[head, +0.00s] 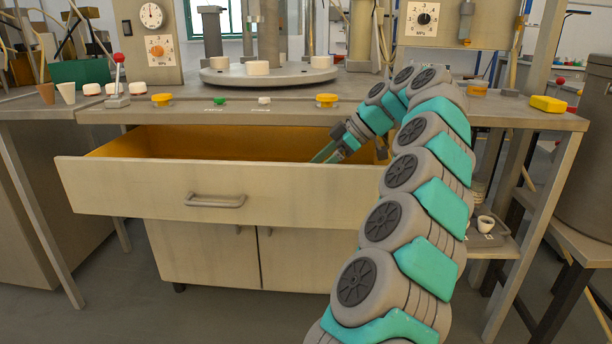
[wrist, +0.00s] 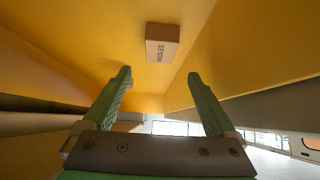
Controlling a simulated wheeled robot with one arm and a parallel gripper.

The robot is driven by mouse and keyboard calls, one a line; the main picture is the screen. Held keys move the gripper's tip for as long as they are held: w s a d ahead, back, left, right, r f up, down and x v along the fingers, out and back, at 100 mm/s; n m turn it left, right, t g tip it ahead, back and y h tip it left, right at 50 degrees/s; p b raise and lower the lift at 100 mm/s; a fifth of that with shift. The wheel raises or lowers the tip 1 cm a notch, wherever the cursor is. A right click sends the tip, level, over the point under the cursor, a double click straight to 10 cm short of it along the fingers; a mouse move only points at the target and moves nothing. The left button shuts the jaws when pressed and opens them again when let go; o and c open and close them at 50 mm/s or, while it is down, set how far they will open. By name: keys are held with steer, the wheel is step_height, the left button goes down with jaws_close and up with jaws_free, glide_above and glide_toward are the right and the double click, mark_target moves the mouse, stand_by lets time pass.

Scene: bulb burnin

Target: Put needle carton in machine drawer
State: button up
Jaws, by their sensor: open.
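The machine drawer (head: 215,190) is pulled open below the bench top, with a yellow-orange inside. The needle carton (wrist: 161,42), a small brown box with NEEDLES printed on it, is in the wrist view against the yellow inside of the drawer (wrist: 75,40). My gripper (head: 320,156) reaches into the right part of the drawer. In the wrist view my gripper (wrist: 159,76) has its green fingers wide apart, with nothing between them. The carton is apart from both fingertips. In the head view the drawer front hides the carton.
The bench edge (head: 230,115) runs above the drawer, with small knobs and buttons along it. A red-topped lever (head: 118,80) stands at left. A yellow block (head: 548,104) lies at the right end. Closed cupboard doors (head: 205,250) are below the drawer.

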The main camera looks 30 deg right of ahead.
steer(key=shift+p+v, duration=0.95)
steer(key=shift+v, duration=0.3)
steer(key=shift+c, duration=0.3)
stand_by(0.4)
